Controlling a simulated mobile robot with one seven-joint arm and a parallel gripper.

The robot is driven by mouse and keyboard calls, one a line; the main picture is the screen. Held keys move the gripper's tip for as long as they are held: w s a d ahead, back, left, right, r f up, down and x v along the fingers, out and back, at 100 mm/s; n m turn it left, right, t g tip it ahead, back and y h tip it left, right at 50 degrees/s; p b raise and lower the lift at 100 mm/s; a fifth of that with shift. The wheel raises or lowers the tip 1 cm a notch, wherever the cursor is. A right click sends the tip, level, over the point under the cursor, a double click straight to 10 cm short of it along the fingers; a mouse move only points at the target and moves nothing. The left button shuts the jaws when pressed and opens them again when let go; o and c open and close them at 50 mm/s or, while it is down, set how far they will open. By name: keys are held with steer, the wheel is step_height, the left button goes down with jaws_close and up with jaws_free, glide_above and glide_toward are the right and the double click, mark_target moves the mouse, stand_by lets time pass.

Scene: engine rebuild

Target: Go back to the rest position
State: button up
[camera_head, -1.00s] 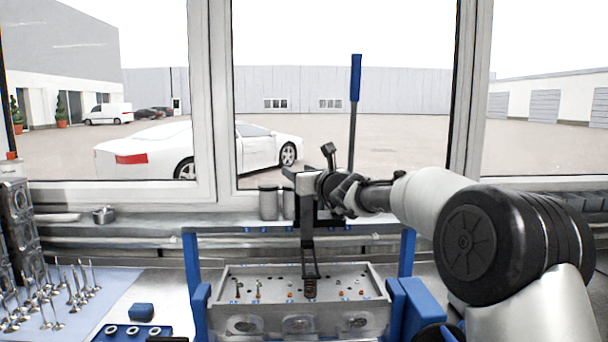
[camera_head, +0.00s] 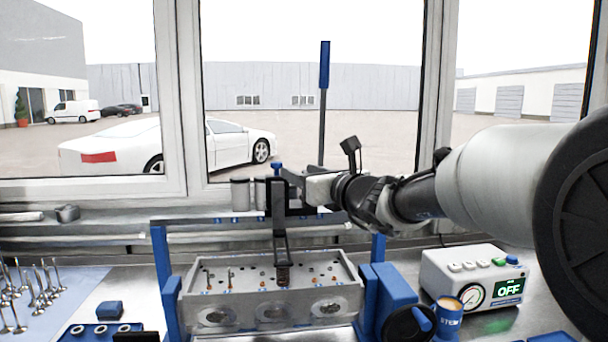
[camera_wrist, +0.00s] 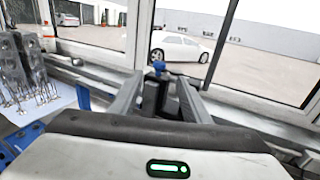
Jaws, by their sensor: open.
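My gripper (camera_head: 288,179) is at the top of the black press frame (camera_head: 279,212), over the engine head (camera_head: 345,283) on the bench. Its jaws are open and empty. The wrist view shows the two grey fingers (camera_wrist: 158,98) apart, with the dark post and its blue knob (camera_wrist: 158,66) seen between them. The blue knob also shows just beyond the fingers in the head view (camera_head: 277,167). I cannot tell whether a finger touches the frame.
A blue-handled lever (camera_head: 324,66) stands upright behind the press. A white control box (camera_head: 455,268) reading OFF and a blue cup (camera_head: 448,318) are at the right. Several valves (camera_head: 38,290) stand at the left. The window (camera_head: 183,100) is behind the bench.

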steer(key=shift+s, duration=0.1)
steer(key=s+f+n+g+h, duration=0.1)
steer(key=s+f+n+g, duration=0.25)
steer(key=s+n, duration=0.6)
steer(key=s+f+n+g, duration=0.3)
steer(key=s+f+n, duration=0.2)
steer(key=s+n, duration=0.4)
steer(key=s+d+f+n+g+h, duration=0.1)
steer(key=s+d+f+n+h, duration=0.45)
steer(key=s+d, duration=0.35)
steer(key=s+d+f+n+g+h, duration=0.2)
steer(key=s+d+f+n+h, duration=0.25)
steer(key=s+d+f, duration=0.4)
step_height(320, 180, up, 17)
steer(key=d+y+p, duration=0.1)
steer(key=p, duration=1.4)
steer(key=shift+n+p, duration=0.3)
steer(key=shift+n, duration=0.05)
